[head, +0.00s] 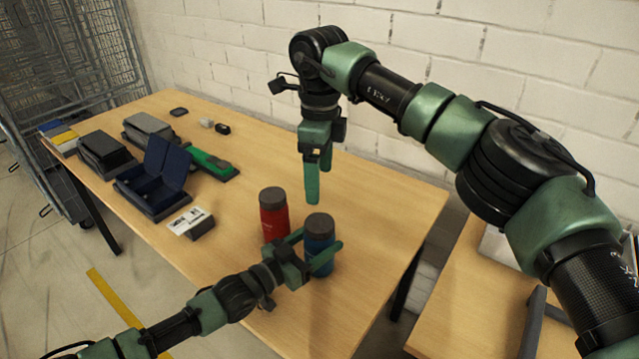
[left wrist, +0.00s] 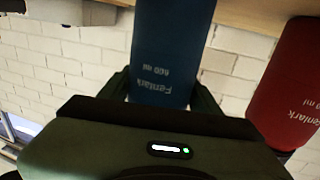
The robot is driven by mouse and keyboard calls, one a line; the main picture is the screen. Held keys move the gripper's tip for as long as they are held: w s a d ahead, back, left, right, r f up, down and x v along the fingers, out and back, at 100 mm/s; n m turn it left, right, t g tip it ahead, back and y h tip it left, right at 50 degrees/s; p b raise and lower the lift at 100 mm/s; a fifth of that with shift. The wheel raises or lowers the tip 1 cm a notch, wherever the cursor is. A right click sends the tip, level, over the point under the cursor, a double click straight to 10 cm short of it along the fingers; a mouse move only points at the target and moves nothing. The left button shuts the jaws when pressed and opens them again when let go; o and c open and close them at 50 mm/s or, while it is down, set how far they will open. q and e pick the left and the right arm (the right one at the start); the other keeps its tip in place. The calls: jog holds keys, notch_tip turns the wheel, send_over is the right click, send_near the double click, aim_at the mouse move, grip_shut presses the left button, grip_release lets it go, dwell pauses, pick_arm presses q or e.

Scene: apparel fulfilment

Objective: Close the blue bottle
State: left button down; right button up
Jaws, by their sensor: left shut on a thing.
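The blue bottle (head: 321,246) stands upright on the table, with a dark grey cap (head: 319,223) on top. I cannot tell how tightly the cap sits. My left gripper (head: 320,256) is shut on the bottle's body, one finger on each side.
A red bottle (head: 273,217) with a grey cap stands close to the left of the blue one. An open navy box (head: 155,182), a green item (head: 211,164), a white card (head: 188,221) and dark cases (head: 105,153) lie further left. The table's right side is clear.

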aim_at(308, 249)
pick_arm(q)
jog(key=shift+c, duration=1.3)
grip_release()
jog(key=v, duration=0.6)
jog(key=shift+s+a+f+b, duration=0.1)
jog(key=shift+s+a+b, duration=0.15)
jog(key=shift+b, duration=0.15)
jog(key=shift+s+a, duration=0.35)
jog(key=shift+a, duration=0.05)
